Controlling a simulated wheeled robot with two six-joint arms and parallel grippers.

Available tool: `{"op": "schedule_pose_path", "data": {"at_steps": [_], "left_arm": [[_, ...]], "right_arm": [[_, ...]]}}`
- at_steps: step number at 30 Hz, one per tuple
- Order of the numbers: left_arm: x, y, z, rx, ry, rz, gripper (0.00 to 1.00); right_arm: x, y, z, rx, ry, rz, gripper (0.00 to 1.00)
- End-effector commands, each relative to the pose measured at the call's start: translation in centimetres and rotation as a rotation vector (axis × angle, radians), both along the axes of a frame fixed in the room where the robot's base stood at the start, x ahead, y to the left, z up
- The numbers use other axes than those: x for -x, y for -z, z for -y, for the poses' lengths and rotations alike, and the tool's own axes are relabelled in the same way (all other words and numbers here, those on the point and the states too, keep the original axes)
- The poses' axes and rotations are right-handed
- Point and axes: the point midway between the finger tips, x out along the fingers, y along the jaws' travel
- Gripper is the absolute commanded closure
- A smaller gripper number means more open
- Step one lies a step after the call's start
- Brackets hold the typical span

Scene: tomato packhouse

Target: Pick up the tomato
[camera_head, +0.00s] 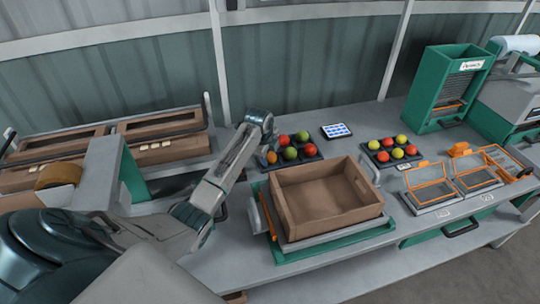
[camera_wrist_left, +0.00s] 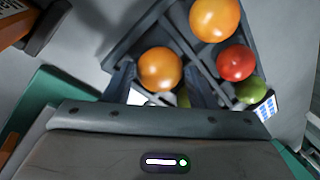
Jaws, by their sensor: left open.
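An orange tomato (camera_head: 272,157) sits at the near left of a dark tray (camera_head: 297,164) of tomatoes, below my left gripper (camera_head: 267,143). In the left wrist view, my left gripper (camera_wrist_left: 160,83) is open, with its dark fingers on either side of an orange tomato (camera_wrist_left: 160,66). Whether the fingers touch it cannot be told. Another orange tomato (camera_wrist_left: 214,18), a red one (camera_wrist_left: 237,62) and a green one (camera_wrist_left: 249,90) sit in neighbouring tray cells. My right gripper is not in view.
An empty cardboard box (camera_head: 328,190) stands on a scale in front of the tray. A second tray (camera_head: 385,164) of tomatoes and a flat blue-screened device (camera_head: 336,131) lie to the right. A green stand (camera_head: 447,90) and orange-framed devices (camera_head: 430,185) are farther right.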

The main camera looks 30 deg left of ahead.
Motion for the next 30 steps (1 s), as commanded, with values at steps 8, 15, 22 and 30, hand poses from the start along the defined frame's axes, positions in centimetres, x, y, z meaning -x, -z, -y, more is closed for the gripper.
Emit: {"op": "schedule_pose_path", "data": {"at_steps": [8, 15, 22, 30], "left_arm": [[-0.2, 0.8, 0.0, 0.000, 0.001, 0.001, 0.49], [-0.2, 0.8, 0.0, 0.000, 0.001, 0.000, 0.66], [-0.2, 0.7, 0.0, 0.000, 0.001, 0.001, 0.66], [-0.4, -2.8, 0.0, -0.001, 0.002, 0.007, 0.66]], "right_arm": [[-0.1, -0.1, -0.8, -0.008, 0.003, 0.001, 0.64], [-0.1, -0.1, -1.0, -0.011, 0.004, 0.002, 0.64], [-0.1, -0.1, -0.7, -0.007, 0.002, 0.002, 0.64], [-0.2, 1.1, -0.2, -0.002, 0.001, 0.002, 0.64]]}}
